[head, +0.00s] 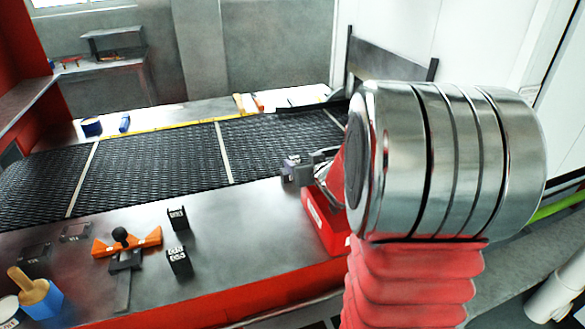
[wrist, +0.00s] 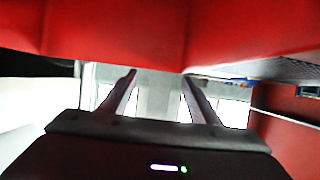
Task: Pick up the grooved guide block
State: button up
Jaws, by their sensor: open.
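On the steel ledge in front of the belt stand two small black blocks with pale markings, a rear one (head: 178,218) and a front one (head: 178,261). Two low dark grey blocks lie further left, one (head: 75,232) behind the other (head: 35,254). I cannot tell for sure which of these is the grooved guide block. My gripper (wrist: 160,76) shows in the wrist view with its two fingers apart and nothing between them. In the head view my silver and red arm covers the right side, and I cannot make out the fingertips clearly. No block shows in the wrist view.
An orange bracket with a black knob (head: 127,243) lies left of the black blocks. A blue, wooden-handled tool (head: 38,297) stands at the front left. The black mesh belt (head: 150,165) runs behind the ledge. Blue items (head: 92,127) sit beyond it.

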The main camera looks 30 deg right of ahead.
aim_at(295, 158)
dwell(0.3)
jog(key=shift+x, duration=2.65)
jog(key=shift+s+f, duration=0.1)
jog(key=shift+f, duration=0.05)
jog(key=shift+c, duration=0.4)
jog(key=c, duration=1.1)
notch_tip(295, 158, up, 10)
